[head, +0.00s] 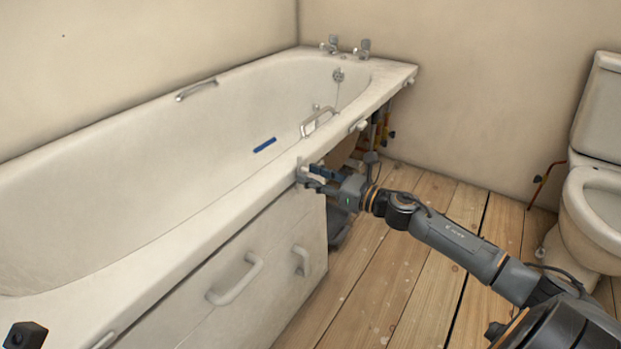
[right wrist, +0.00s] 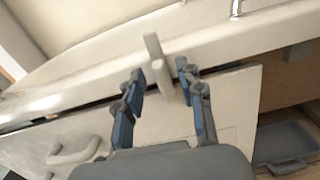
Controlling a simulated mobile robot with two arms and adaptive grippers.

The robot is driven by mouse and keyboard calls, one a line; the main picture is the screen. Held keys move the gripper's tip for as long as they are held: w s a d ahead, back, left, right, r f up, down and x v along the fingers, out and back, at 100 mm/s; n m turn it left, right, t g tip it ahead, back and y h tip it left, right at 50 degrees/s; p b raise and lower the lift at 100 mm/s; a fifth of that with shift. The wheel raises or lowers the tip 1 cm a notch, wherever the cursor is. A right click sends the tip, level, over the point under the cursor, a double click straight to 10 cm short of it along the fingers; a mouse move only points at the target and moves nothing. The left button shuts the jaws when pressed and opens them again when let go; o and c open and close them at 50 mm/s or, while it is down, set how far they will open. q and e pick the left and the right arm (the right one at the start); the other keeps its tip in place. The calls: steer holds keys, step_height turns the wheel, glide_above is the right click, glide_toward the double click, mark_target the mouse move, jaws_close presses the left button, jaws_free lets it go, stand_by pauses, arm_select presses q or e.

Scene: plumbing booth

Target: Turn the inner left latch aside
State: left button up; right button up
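The latch (right wrist: 156,66) is a small white bar under the bath rim, at the top of the white front panel (head: 283,238). In the right wrist view it stands roughly upright across the seam between rim and panel. My right gripper (head: 312,177) is at this latch near the panel's right end. In the right wrist view its two blue-padded fingers (right wrist: 160,73) are open, one on each side of the latch; I cannot tell whether either touches it. The gripper partly hides the latch in the head view.
Another white latch (head: 358,126) sits farther right along the rim. The panel has two handles (head: 235,281) (head: 301,260). Right of it the bath's underside is open, with pipes (head: 386,122) and a grey tray (right wrist: 283,147). The toilet (head: 594,190) stands right; wooden floor (head: 400,270) lies between.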

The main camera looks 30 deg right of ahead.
steer(key=shift+w+a, duration=0.2)
steer(key=shift+w, duration=0.3)
jaws_close()
